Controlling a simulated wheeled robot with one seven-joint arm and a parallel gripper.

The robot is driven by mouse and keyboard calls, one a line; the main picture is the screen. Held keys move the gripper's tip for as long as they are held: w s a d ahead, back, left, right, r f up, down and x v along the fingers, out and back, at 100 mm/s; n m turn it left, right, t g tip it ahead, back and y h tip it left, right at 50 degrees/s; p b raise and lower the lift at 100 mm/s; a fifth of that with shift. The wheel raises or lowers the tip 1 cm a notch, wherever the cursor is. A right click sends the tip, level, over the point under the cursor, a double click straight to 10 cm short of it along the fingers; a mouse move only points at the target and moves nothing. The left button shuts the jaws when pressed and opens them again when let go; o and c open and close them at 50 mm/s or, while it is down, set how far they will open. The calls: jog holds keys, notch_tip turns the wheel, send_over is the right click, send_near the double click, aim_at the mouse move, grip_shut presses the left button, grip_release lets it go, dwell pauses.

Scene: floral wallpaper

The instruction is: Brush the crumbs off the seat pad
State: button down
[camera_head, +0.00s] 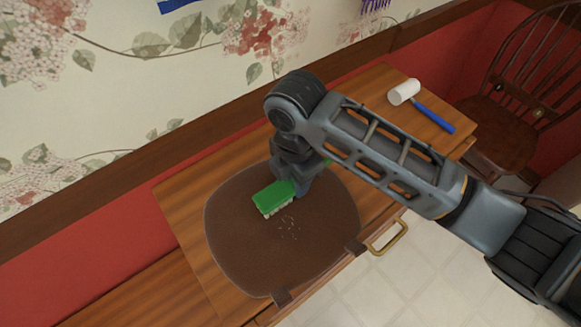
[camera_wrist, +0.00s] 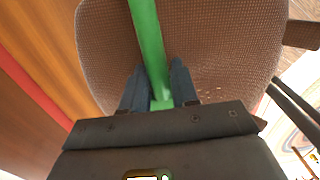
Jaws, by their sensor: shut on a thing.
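A brown seat pad (camera_head: 250,250) lies flat on the wooden table, with straps at its near edge; it also shows in the wrist view (camera_wrist: 110,50). Several pale crumbs (camera_head: 288,224) lie in a small cluster near the middle of the pad. A green brush (camera_head: 271,197) with pale bristles facing down is over the pad, just beyond the crumbs. My gripper (camera_wrist: 160,88) is shut on the green handle. The crumbs show to the right of my fingers in the wrist view (camera_wrist: 210,93). Whether the bristles touch the pad I cannot tell.
A white-headed mallet with a blue handle (camera_head: 434,114) lies at the table's (camera_head: 180,205) far right. A brass handle (camera_head: 388,238) sticks out at the front edge. A wooden chair (camera_head: 500,125) stands to the right. The wallpapered wall is close behind.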

aim_at(309, 208)
jog(key=c, duration=1.9)
grip_release()
jog(key=shift+s+d+f+p, duration=0.15)
jog(key=shift+s+d, duration=0.25)
jog(key=shift+s, duration=0.3)
jog(key=shift+s+d+p, duration=0.2)
jog(key=shift+s+d, duration=0.15)
jog(key=shift+s, duration=0.4)
jog(key=shift+s+d+f+p, duration=0.15)
jog(key=shift+s+d, duration=0.25)
jog(key=shift+s, duration=0.3)
jog(key=shift+o, duration=0.2)
jog(key=shift+s+d+r, duration=0.15)
jog(key=shift+s+d, duration=0.3)
jog(key=shift+s, duration=0.35)
jog(key=shift+s+d+r, duration=0.1)
jog(key=shift+s+d, duration=0.3)
jog(key=shift+s, duration=0.4)
notch_tip(309, 208, up, 4)
jog(key=p, duration=0.3)
jog(key=shift+r, duration=1.05)
jog(key=shift+r, duration=0.1)
jog(key=shift+r, duration=1.4)
grip_shut()
